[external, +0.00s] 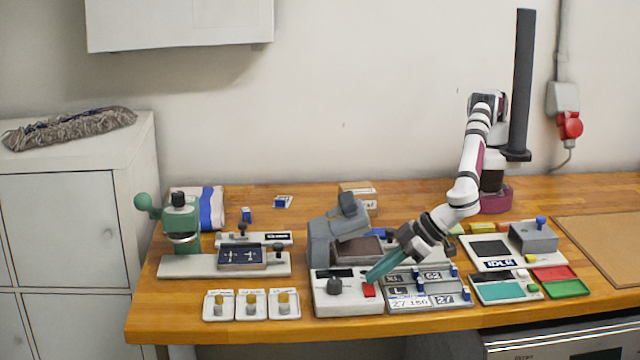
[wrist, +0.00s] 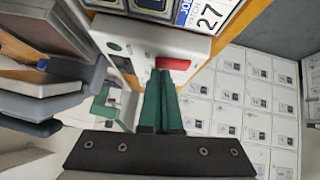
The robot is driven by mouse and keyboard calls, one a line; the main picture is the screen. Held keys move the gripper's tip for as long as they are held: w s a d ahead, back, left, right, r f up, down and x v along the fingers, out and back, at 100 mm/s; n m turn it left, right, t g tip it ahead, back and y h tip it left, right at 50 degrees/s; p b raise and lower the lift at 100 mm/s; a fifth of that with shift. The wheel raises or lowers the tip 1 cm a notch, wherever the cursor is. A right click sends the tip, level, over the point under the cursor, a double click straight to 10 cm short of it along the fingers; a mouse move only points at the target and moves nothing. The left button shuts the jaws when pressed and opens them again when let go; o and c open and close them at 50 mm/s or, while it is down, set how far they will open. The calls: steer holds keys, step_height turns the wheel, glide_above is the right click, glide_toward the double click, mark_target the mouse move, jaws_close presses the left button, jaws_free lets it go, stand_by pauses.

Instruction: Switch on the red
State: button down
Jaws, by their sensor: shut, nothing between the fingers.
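A red switch (external: 369,291) sits on the front right of the light grey base (external: 335,306) of a grey press. It also shows in the wrist view as a red patch (wrist: 174,64) on the pale base. My gripper (external: 371,278) has its green fingers closed together with nothing between them. The fingertips (wrist: 160,73) point at the red switch and are right at it. I cannot tell whether they touch it. The fingers hide part of the switch in the wrist view.
The grey press head (external: 347,220) rises behind. A tray of labelled plates (external: 424,302) lies just right. Three small trays with yellow-topped pieces (external: 251,304) stand left, near the table's front edge.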

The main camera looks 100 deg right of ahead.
steer(key=shift+d+f, duration=0.15)
steer(key=shift+f, duration=0.2)
stand_by(0.3)
steer(key=shift+a+r, duration=0.2)
steer(key=shift+a, duration=0.6)
steer(key=shift+r, duration=0.1)
steer(key=r, duration=0.4)
steer(key=shift+s+a+r, duration=0.3)
steer(key=shift+a, duration=0.1)
steer(key=v, duration=0.9)
steer(key=shift+d, duration=0.1)
